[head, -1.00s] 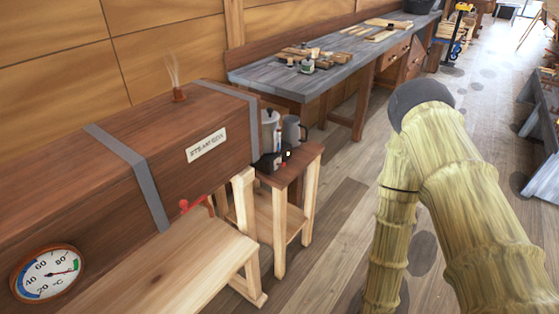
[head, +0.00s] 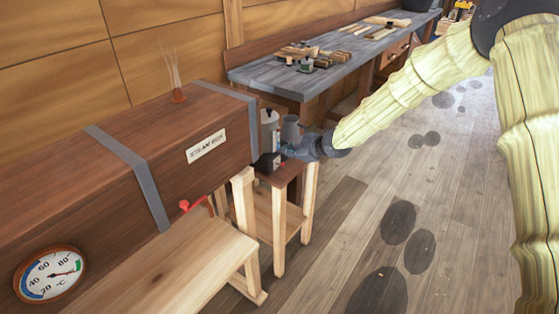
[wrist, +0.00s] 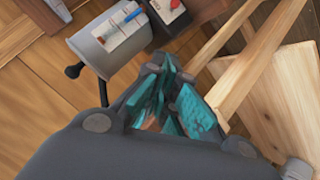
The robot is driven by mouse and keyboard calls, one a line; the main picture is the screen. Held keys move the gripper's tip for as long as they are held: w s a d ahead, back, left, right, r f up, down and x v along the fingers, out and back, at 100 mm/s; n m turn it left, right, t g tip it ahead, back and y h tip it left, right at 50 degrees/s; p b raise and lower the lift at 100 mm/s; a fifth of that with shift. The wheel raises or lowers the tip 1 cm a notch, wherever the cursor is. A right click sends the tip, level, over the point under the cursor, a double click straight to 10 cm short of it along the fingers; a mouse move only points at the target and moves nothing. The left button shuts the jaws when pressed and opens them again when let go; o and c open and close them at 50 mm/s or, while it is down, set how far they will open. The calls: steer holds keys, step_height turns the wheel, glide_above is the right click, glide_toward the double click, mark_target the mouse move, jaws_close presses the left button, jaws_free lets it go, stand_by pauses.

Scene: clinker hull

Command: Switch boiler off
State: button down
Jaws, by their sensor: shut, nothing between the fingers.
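The boiler (head: 269,127), a pale grey upright cylinder, stands on a small wooden side table (head: 287,172) beside the steam box. In the wrist view the boiler (wrist: 108,42) shows a label with a blue and a red mark, and a black spout or handle. A black part with a red knob or lamp (wrist: 174,4) and a white label sits next to it at the top. My gripper (head: 287,152) is at the table, close by the boiler's right side and partly hiding its base. In the wrist view its teal-padded fingers (wrist: 172,78) are shut and empty. Contact is unclear.
The long steam box (head: 120,150) fills the left, with a dial thermometer (head: 50,274) and a red lever (head: 193,204). A workbench (head: 330,65) with tools lies behind. The floor at right is open.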

steer(key=p, duration=0.3)
glide_above(279, 164)
steer(key=s+a, duration=0.1)
steer(key=s, duration=0.2)
step_height(279, 164, down, 7)
steer(key=shift+a+f, duration=0.1)
steer(key=shift+w+d+f+p, duration=0.2)
steer(key=shift+d+f, duration=0.1)
steer(key=shift+f, duration=0.1)
steer(key=shift+w+d+f+p, duration=0.1)
steer(key=shift+d+f+p, duration=0.05)
steer(key=shift+d+f, duration=0.2)
steer(key=shift+f, duration=0.1)
steer(key=shift+d+f+b, duration=0.1)
steer(key=shift+d+b, duration=0.05)
steer(key=shift+b, duration=0.15)
